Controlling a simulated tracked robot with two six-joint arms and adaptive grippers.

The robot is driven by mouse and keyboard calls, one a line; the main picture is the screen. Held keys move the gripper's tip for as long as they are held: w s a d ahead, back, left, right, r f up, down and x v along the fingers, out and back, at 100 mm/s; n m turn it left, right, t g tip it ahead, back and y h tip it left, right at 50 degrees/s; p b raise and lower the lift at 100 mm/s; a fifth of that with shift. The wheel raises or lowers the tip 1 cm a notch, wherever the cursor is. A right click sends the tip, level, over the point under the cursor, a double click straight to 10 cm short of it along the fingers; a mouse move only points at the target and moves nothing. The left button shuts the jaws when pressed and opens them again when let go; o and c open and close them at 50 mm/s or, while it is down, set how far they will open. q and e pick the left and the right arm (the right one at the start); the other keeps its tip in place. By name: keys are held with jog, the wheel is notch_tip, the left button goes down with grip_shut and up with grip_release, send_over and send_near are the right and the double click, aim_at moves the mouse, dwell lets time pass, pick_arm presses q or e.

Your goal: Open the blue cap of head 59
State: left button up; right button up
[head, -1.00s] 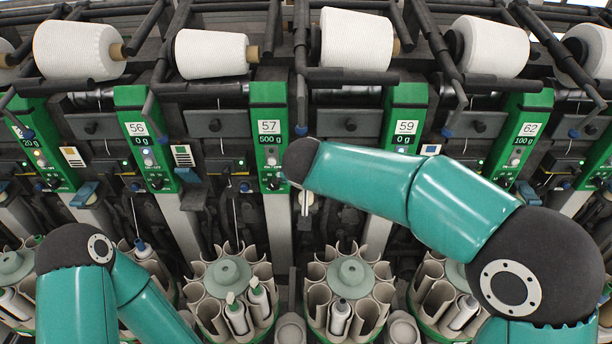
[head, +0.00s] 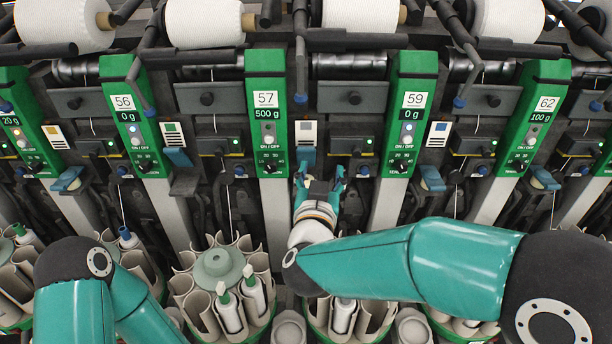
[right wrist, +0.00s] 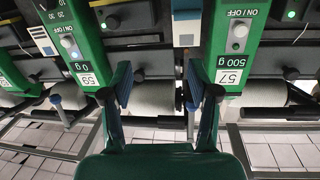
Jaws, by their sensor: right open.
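The green panel of head 59 (head: 411,115) stands right of centre in the head view, showing "59" and "0 g". A blue cap (head: 306,156) sits between panels 57 and 59, under a white card. Another blue cap (head: 431,178) is just right of panel 59. I cannot tell from the labels which belongs to head 59. My right gripper (head: 320,188) is open just below the cap between 57 and 59. In the right wrist view its spread fingers (right wrist: 158,90) show nothing between them, with a blue part (right wrist: 187,5) at the top edge. My left gripper is out of view.
Panel 57 (head: 267,120) stands left of my right gripper. White yarn cones (head: 359,22) and dark bars run along the top. A round bobbin magazine (head: 218,270) stands below. My right forearm covers much of the lower right.

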aim_at(306, 157)
notch_tip(306, 157, down, 6)
jog(key=s+a+n+y+b, duration=0.2)
jog(key=a+b, duration=0.1)
jog(key=b, duration=0.1)
pick_arm(q)
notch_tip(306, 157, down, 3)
jog(key=p, duration=0.3)
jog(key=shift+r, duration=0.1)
pick_arm(e)
jog(key=shift+t, duration=0.4)
jog(key=w, duration=1.6)
jog(key=shift+w+d, duration=0.1)
jog(key=shift+w, duration=0.15)
grip_shut()
